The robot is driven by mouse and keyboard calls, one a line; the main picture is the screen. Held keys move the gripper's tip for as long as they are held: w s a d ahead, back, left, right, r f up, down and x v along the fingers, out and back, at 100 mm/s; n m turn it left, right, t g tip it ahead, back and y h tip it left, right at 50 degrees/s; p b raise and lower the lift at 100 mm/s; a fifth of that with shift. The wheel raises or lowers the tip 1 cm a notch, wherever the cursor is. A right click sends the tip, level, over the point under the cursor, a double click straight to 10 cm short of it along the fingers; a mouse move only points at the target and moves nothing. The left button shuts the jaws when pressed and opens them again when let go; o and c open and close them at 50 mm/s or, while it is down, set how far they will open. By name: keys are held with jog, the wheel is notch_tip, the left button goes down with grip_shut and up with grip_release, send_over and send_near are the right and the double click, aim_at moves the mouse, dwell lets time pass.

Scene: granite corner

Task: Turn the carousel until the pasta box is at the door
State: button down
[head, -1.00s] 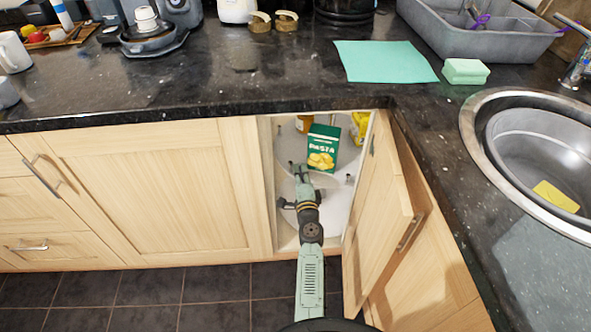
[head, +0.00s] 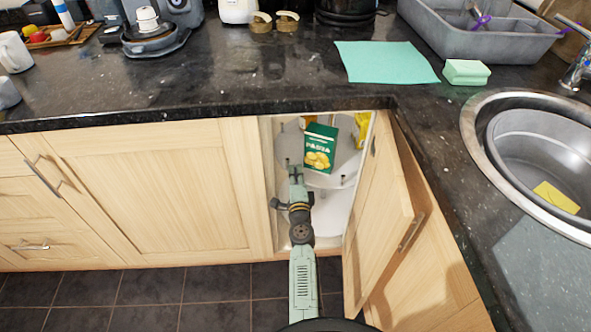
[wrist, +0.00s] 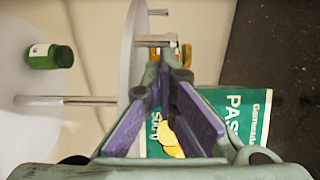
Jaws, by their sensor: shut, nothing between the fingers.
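The green pasta box (head: 320,148) stands on the round grey upper shelf of the carousel (head: 346,170), inside the open corner cupboard. In the wrist view the pasta box (wrist: 240,112) is sideways, partly hidden behind my fingers. My gripper (head: 295,170) reaches into the opening at the front left of the shelf, just left of and below the box. In the wrist view my gripper (wrist: 165,75) is shut and holds nothing. I cannot tell whether its fingers touch the box or the carousel. The cupboard door (head: 378,225) stands open on the right.
A yellow packet (head: 361,131) stands right of the box, partly hidden by the door frame. A green bottle (wrist: 50,57) shows on another carousel level in the wrist view. The cupboard's left edge is close beside my arm; the granite worktop (head: 200,85) overhangs above.

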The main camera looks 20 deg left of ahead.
jog(key=d+v, duration=0.1)
jog(key=v, duration=0.7)
jog(key=shift+d+b, duration=0.3)
jog(key=shift+b, duration=0.05)
jog(key=shift+s, duration=0.1)
